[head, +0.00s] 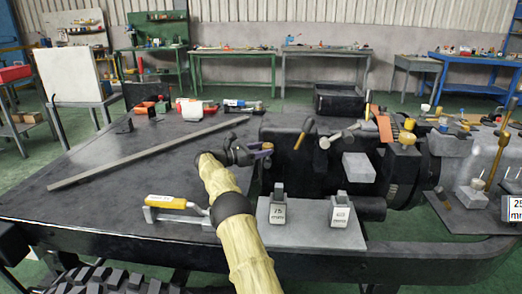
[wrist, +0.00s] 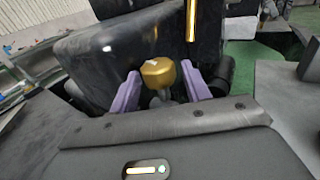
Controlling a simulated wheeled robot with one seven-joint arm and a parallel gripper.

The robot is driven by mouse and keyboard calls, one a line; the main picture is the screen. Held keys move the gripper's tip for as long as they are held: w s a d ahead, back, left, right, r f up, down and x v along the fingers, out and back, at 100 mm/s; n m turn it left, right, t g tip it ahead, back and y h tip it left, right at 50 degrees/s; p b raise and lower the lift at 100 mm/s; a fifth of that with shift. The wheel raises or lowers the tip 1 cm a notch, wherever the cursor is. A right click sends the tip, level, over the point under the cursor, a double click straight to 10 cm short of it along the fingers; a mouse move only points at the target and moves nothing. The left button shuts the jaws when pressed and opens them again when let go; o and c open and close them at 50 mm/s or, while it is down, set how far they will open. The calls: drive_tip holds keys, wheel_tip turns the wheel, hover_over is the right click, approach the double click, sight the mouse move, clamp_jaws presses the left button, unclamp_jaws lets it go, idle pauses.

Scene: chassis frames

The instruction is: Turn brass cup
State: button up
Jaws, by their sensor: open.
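The brass cup (wrist: 158,73) is a rounded gold piece on a short grey stem, in the middle of the wrist view. My gripper (wrist: 160,80) is open, with one purple finger on each side of the cup. A narrow gap shows at the right finger; the left finger is very close to the cup, and I cannot tell whether it touches. In the head view my gripper (head: 261,152) is at the left end of the dark machine block, with a small brass-coloured spot (head: 267,146) at its fingers. The cup's far side is hidden.
The dark block (head: 300,160) carries several levers and knobs, including another brass piece (head: 406,138). A yellow-handled tool (head: 170,203) and a grey plate (head: 310,230) with two labelled blocks lie in front. A long grey bar (head: 145,155) crosses the left tabletop, which is otherwise mostly clear.

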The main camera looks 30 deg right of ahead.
drive_tip(key=shift+s+r+n+t+b, duration=0.15)
drive_tip(key=shift+n+t+b, duration=0.85)
drive_tip(key=shift+t+b, duration=0.55)
drive_tip(key=shift+n+t, duration=0.3)
drive_tip(key=shift+t, duration=0.25)
drive_tip(key=s+a+n+t+y+b, duration=0.15)
drive_tip(key=s+a+n+t, duration=0.4)
drive_tip(key=a, duration=0.95)
drive_tip(key=s+a+r+n+t+y+p, duration=0.2)
drive_tip(key=a+r+n+y+p, duration=0.3)
drive_tip(key=n+p, duration=0.3)
drive_tip(key=s+a+r+n+t+y+p, duration=0.2)
drive_tip(key=a+r+n+y+p, duration=0.3)
drive_tip(key=n, duration=0.8)
drive_tip(key=a+y+p, duration=0.1)
drive_tip(key=p, duration=0.2)
drive_tip(key=shift+r+y, duration=0.35)
drive_tip(key=shift+r, duration=0.05)
drive_tip(key=shift+n+t, duration=0.25)
